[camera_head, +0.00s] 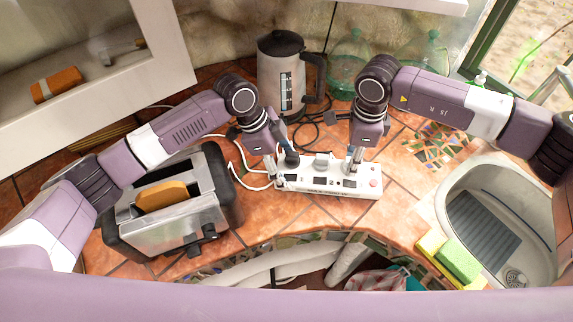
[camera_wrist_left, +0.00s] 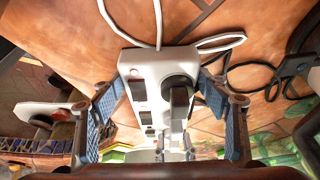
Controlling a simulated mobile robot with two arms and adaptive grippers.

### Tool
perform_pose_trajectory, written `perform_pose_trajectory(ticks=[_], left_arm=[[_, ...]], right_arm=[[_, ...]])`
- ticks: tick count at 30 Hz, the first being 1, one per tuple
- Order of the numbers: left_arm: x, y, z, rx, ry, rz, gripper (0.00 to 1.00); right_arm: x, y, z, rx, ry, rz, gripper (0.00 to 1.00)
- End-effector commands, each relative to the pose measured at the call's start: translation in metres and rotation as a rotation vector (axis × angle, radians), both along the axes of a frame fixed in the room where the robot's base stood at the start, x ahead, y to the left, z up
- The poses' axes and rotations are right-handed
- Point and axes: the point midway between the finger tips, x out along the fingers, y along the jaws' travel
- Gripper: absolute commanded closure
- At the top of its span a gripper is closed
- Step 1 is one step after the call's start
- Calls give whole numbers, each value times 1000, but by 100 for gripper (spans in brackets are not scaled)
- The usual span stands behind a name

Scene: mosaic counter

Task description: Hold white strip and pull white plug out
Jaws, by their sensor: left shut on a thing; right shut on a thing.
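The white strip (camera_head: 333,187) lies on the tiled counter, with dark sockets along it and a reddish button at its right end. My left gripper (camera_head: 282,160) is shut across the strip's left end; in the left wrist view its blue-padded fingers (camera_wrist_left: 165,108) stand on both sides of the strip (camera_wrist_left: 132,62). A black plug (camera_wrist_left: 180,88) sits in the strip between them.
A toaster (camera_head: 178,211) with bread stands at the left. A kettle (camera_head: 281,75) and green glass bottles (camera_head: 349,62) stand behind. White cable (camera_head: 241,172) loops left of the strip. A sink (camera_head: 466,191) and sponges (camera_head: 457,257) are at the right. Bare tiles lie in front of the strip.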

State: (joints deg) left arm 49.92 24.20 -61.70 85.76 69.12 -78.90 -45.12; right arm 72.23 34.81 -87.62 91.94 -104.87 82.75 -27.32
Motion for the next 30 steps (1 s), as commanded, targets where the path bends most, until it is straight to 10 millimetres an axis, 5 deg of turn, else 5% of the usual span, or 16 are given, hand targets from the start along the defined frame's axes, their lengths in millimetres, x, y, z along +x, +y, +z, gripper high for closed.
perform_pose_trajectory(ticks=[19, 30], left_arm=[[1, 0, 0, -1, -3, 1, 45], [1, 0, 0, -1, -3, 1, 45]], right_arm=[[0, 0, 2, 0, -1, 0, 97], [1, 0, 29, 1, -2, -1, 97]])
